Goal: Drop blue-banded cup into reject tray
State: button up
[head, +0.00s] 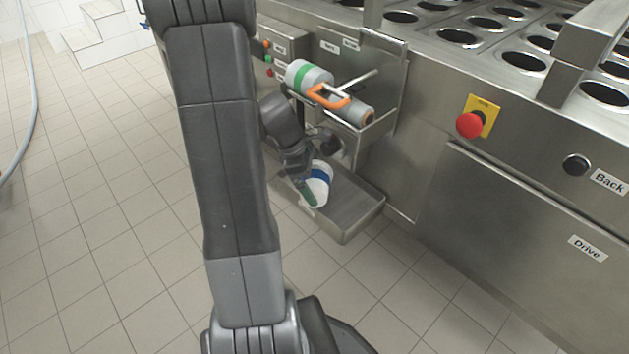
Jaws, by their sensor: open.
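The blue-banded cup (321,173) is white with a blue band. It shows at the left part of the reject tray (352,232), a shallow steel tray low at the machine's side. The cup looks tilted, and part of it is hidden behind my gripper. I cannot tell whether the finger touches the cup or whether the cup rests on the tray floor. The right part of the tray is bare.
A green-banded cup (308,76) lies on a bracket above the tray, beside an orange-handled tool (328,97) and a grey cylinder (356,113). The steel machine carries a red stop button (469,125) and cup holes on top.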

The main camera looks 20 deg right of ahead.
jog(key=p+v, duration=0.3)
jog(key=v, duration=0.7)
jog(key=shift+r, duration=0.4)
jog(key=b+x, duration=0.4)
jog(key=x, duration=0.8)
jog(key=shift+f, duration=0.45)
jog(key=shift+w+a+r+p, duration=0.25)
jog(key=shift+a+r+p, duration=0.05)
jog(key=shift+a+r, duration=0.25)
jog(key=shift+w+a+r+p, duration=0.2)
jog(key=shift+a+r+p, duration=0.1)
jog(key=shift+a+r, duration=0.2)
jog(key=shift+w+a, duration=0.15)
jog(key=shift+a, duration=0.05)
